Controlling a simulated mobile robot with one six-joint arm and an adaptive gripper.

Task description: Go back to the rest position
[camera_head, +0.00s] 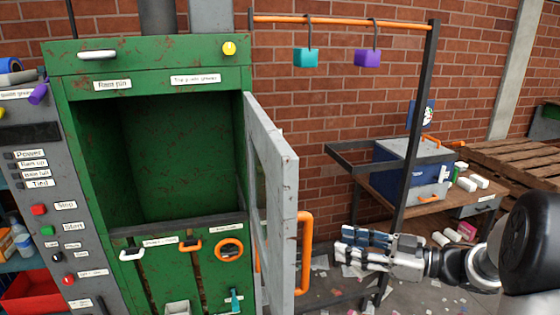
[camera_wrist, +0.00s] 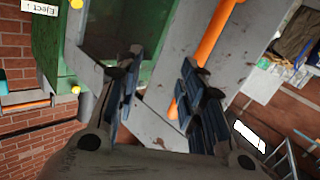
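My gripper (camera_head: 343,247) is at the lower right of the head view, with its fingers pointing left. It is a little right of the orange handle (camera_head: 305,255) on the open grey door (camera_head: 283,230). In the wrist view, the two dark fingers of my gripper (camera_wrist: 160,62) are spread apart with nothing held between them. The orange handle (camera_wrist: 205,42) shows beyond the fingers there, apart from them as far as I can tell.
The green machine (camera_head: 150,58) stands left, its chamber open and looking empty. A rack with an orange bar (camera_head: 340,22) carries a teal block (camera_head: 306,58) and a purple block (camera_head: 367,58). A blue-grey box (camera_head: 412,165) sits on a bench behind my gripper. Scraps litter the floor.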

